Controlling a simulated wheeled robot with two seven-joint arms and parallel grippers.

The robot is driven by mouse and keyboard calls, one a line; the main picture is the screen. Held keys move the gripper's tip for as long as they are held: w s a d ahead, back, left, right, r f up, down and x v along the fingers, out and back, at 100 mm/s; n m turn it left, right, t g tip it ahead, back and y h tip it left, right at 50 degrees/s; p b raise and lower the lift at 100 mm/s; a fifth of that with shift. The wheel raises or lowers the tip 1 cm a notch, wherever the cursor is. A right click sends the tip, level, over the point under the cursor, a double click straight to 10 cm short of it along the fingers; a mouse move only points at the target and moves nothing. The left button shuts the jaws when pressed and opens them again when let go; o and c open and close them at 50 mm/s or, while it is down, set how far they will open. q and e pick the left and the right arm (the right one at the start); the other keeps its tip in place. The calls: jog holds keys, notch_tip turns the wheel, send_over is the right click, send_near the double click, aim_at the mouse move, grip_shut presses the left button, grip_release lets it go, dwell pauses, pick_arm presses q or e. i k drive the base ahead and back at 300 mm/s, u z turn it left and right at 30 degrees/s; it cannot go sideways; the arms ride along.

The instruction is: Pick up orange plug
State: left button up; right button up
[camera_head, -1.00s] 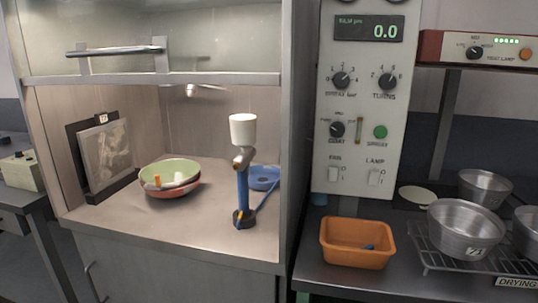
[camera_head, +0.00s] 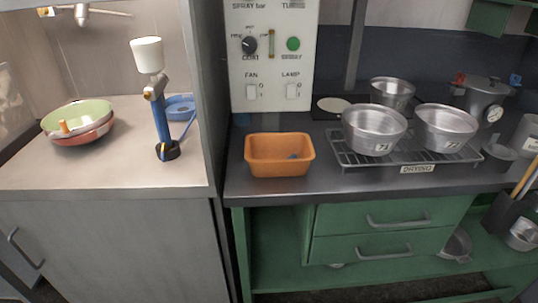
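A small orange plug (camera_head: 64,127) stands in or against the green-and-red pan (camera_head: 82,136) on the left bench, inside the spray booth. Neither of my grippers is in the head view.
A spray gun on a blue stand (camera_head: 160,117) is right of the pan, with a blue coiled hose (camera_head: 180,107) behind. Metal pots (camera_head: 374,130) stand on a drying rack (camera_head: 347,160). A booth side wall (camera_head: 205,190) divides bench and counter. Green drawers (camera_head: 390,235) lie below.

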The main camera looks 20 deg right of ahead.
aim_at(62, 123)
jog(key=u, duration=0.4)
jog(key=k, duration=0.5)
jog(key=u, duration=1.3)
jog(key=i, duration=1.9)
jog(key=z, duration=0.85)
